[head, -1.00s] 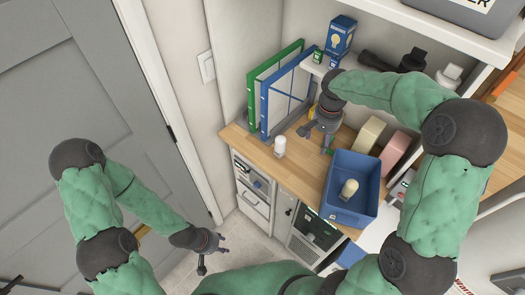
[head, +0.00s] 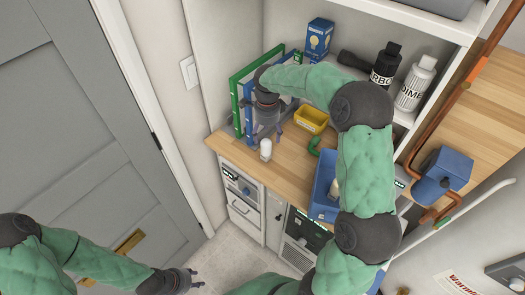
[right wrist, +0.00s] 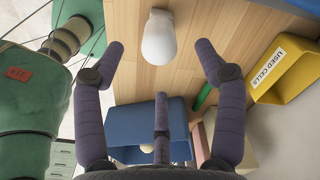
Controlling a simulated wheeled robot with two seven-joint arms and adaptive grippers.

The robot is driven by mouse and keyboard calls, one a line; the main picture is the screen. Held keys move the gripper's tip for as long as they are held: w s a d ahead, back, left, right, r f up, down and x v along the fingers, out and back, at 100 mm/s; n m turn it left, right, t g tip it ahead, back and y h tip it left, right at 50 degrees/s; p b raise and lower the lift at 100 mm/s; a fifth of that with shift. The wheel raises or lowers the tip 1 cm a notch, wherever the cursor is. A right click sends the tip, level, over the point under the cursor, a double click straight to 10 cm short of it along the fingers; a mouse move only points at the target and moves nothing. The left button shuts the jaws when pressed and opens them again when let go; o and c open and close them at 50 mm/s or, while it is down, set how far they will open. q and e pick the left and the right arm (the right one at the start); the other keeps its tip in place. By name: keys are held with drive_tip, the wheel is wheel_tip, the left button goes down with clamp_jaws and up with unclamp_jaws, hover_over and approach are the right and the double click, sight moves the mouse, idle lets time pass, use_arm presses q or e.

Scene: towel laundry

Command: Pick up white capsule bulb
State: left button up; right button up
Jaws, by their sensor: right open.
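The white capsule bulb (head: 265,150) stands on the wooden counter (head: 291,158) near its front edge. In the right wrist view the bulb (right wrist: 159,38) shows at the top, ahead of my fingertips and between their lines. My right gripper (head: 267,134) is open and empty, just behind the bulb in the head view; its spread fingers (right wrist: 162,62) also show in the right wrist view. I see no contact with the bulb. My left gripper (head: 190,278) hangs low by the door, away from the counter; its jaw opening is too small to tell.
A blue bin (head: 322,193) with a pale bulb (right wrist: 147,147) inside stands right of the capsule bulb, partly hidden by my arm. A yellow bin (head: 311,119) labelled "USED CELLS" and green and blue folders (head: 236,97) stand behind. Dark and white bottles (head: 411,88) stand at right.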

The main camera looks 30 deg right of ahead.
sight(267, 150)
wheel_tip(267, 150, down, 10)
drive_tip(key=shift+r+b, duration=0.25)
drive_tip(key=shift+b, duration=0.35)
drive_tip(key=c, duration=1.3)
